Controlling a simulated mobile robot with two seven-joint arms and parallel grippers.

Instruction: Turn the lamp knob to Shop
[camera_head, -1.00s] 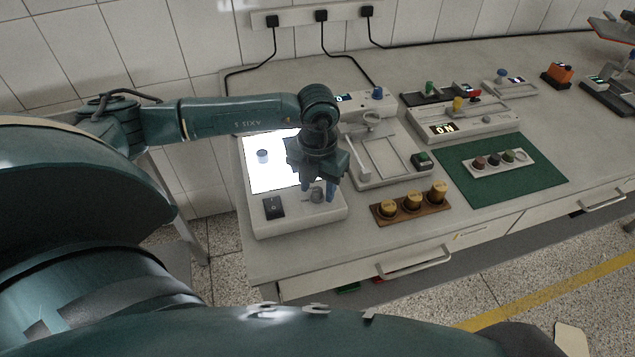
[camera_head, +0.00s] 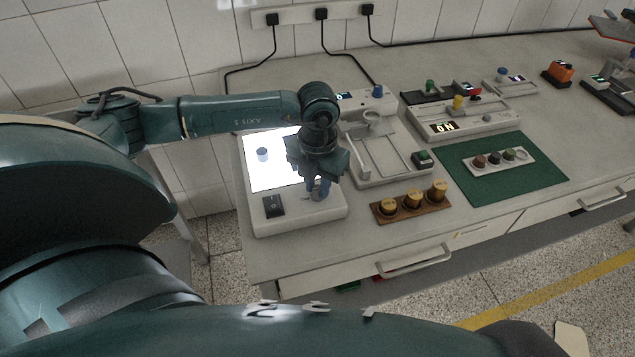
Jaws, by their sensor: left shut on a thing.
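The light box (camera_head: 290,219) stands at the left end of the bench, with a bright white lit panel (camera_head: 270,174) on top. A dark rocker switch (camera_head: 273,206) sits at its front left. A small round grey knob (camera_head: 317,196) sits at its front right, mostly hidden by my fingers. My left gripper (camera_head: 319,189) points down over this knob and is shut on it. The knob's markings cannot be read, so its setting cannot be told. My right gripper is not in view.
A wooden block with several brass weights (camera_head: 411,204) lies right of the light box. A frame-like device (camera_head: 385,163) stands behind it. A green mat (camera_head: 458,189) lies farther right.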

